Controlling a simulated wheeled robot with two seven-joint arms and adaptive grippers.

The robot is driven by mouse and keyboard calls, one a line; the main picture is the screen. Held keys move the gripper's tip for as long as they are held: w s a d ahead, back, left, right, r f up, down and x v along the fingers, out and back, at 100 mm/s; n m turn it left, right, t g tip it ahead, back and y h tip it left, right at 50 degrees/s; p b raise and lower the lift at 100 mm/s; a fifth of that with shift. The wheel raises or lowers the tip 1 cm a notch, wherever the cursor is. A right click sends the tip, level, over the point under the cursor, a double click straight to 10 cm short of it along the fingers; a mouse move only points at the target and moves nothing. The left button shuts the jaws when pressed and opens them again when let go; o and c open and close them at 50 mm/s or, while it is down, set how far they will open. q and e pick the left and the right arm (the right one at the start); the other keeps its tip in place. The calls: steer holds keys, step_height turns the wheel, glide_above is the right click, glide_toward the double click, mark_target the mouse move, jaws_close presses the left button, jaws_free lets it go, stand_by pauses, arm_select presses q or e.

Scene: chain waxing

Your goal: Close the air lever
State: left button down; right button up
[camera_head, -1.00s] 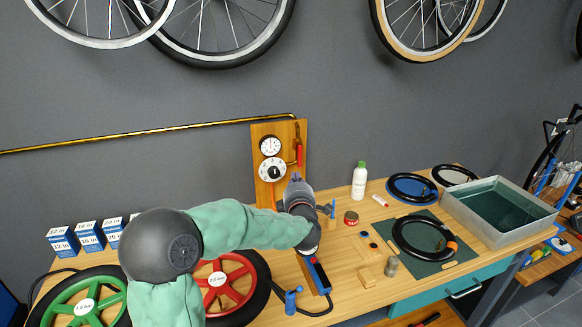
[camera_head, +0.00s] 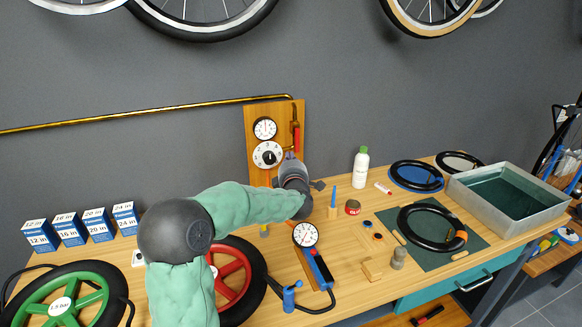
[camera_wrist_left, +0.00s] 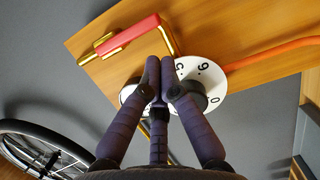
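The air lever has a red handle (camera_head: 295,135) and is at the right side of the wooden wall board (camera_head: 253,173). In the left wrist view the red handle (camera_wrist_left: 130,33) lies up and left of my fingertips, beside brass pipe parts. My left gripper (camera_head: 290,157) is in front of the lower right of the board, just below the lever and beside the numbered dial (camera_head: 268,154). In the left wrist view the gripper's fingertips (camera_wrist_left: 160,64) are together with nothing visible between them, apart from the handle. They cover part of the dial (camera_wrist_left: 213,76). My right gripper is not in view.
A pressure gauge (camera_head: 265,129) is above the dial. A brass pipe (camera_head: 150,113) runs left along the wall. On the bench are a pump gauge (camera_head: 305,234), a white bottle (camera_head: 360,168) and a metal tray (camera_head: 478,207). An orange hose (camera_wrist_left: 270,50) crosses the left wrist view.

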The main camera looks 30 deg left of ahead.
mark_target(297, 141)
arm_select(q)
steer(key=shift+x, duration=1.85)
steer(key=shift+w, duration=0.15)
